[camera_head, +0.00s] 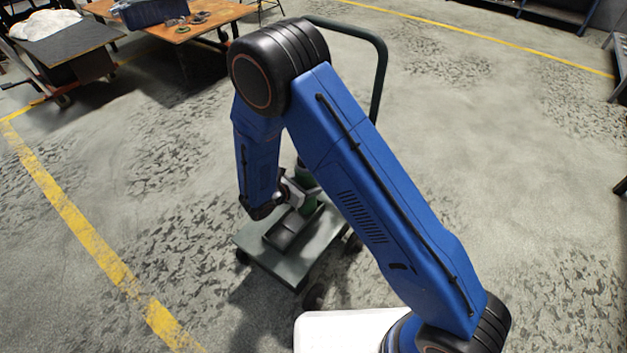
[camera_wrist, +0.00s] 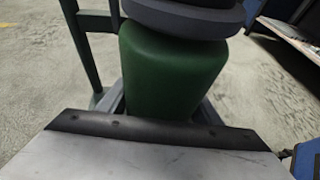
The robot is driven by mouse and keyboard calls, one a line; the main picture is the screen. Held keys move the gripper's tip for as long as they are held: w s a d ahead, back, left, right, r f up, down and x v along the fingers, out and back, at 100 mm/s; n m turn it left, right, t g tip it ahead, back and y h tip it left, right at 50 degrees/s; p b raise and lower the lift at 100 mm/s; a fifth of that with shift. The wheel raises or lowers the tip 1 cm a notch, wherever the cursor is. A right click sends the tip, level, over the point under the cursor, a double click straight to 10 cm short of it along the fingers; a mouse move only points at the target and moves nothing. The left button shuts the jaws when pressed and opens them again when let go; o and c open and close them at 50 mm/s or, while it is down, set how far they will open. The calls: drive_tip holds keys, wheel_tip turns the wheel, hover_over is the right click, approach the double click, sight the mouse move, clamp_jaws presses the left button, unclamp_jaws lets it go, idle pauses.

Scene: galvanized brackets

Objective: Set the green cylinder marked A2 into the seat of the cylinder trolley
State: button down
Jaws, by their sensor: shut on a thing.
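The green cylinder (camera_wrist: 172,75) stands near upright in the wrist view, with a dark grey collar-like part (camera_wrist: 185,18) at its top. No A2 mark shows. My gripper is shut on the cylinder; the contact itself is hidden. The cylinder trolley (camera_head: 322,238) has a flat grey-green deck under it. Grey seat walls (camera_wrist: 208,112) show on both sides of the cylinder's lower end. Whether its base touches the deck is hidden.
The trolley's tall green handle (camera_head: 382,75) rises behind my arm. A dark open-topped holder (camera_head: 284,236) sits on the near deck and looks empty. An orange-topped table (camera_head: 205,18) and a dark cart (camera_head: 65,47) stand at the back left. Floor right of the trolley is clear.

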drive_tip(key=shift+f, duration=0.85)
drive_tip(key=c, duration=0.5)
unclamp_jaws()
drive_tip(key=shift+f, duration=0.1)
drive_tip(key=shift+s+a, duration=0.1)
drive_tip(key=v, duration=1.7)
